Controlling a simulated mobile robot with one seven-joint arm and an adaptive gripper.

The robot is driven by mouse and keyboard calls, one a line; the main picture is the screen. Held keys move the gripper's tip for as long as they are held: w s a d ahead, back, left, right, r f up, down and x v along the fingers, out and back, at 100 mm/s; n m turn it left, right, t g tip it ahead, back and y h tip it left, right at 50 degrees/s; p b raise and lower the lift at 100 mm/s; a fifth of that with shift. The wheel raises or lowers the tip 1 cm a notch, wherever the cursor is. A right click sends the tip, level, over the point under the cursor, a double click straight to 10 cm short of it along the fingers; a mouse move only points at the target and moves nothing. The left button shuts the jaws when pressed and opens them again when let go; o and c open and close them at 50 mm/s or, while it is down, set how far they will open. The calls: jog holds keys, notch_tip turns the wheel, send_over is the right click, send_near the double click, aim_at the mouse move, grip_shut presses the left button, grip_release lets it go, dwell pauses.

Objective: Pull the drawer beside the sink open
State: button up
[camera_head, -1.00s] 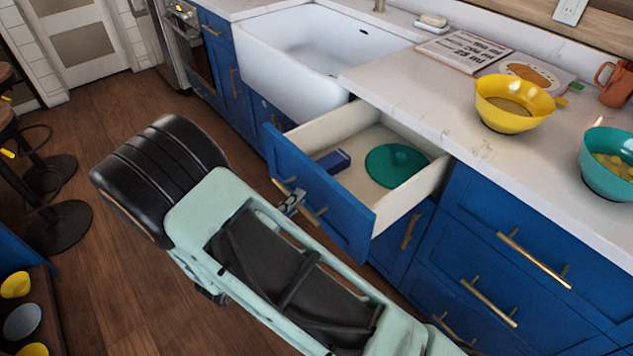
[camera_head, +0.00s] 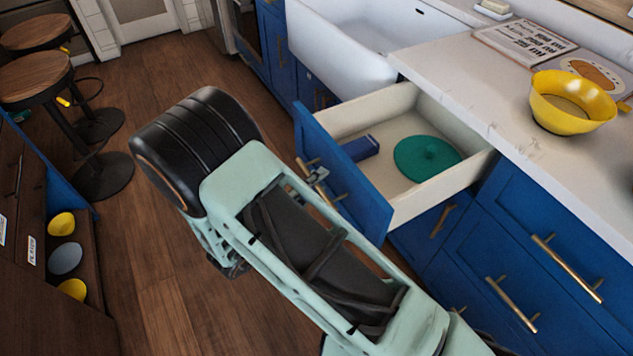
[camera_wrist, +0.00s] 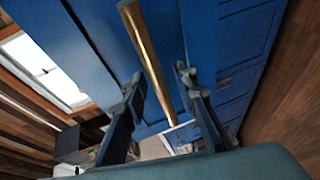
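The blue drawer (camera_head: 350,178) beside the white sink (camera_head: 345,45) stands well out from its cabinet, with its cream inside showing. A teal round lid-like thing (camera_head: 427,157) and a small dark blue box (camera_head: 360,148) lie in it. My gripper (camera_head: 318,175) is at the drawer front, by its brass handle. In the wrist view, the brass bar handle (camera_wrist: 147,55) runs between the two fingers of my gripper (camera_wrist: 160,78). The fingers are apart, with gaps seen beside the bar. Contact with the bar cannot be made out.
A yellow bowl (camera_head: 572,103) stands on the white counter (camera_head: 470,85) above the drawer. More closed blue drawers (camera_head: 540,260) are at right. Stools (camera_head: 45,85) and a dark shelf unit (camera_head: 30,250) with bowls stand at left. Wooden floor (camera_head: 160,270) lies clear between.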

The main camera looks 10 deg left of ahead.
jog(key=v, duration=1.2)
jog(key=shift+r, duration=0.1)
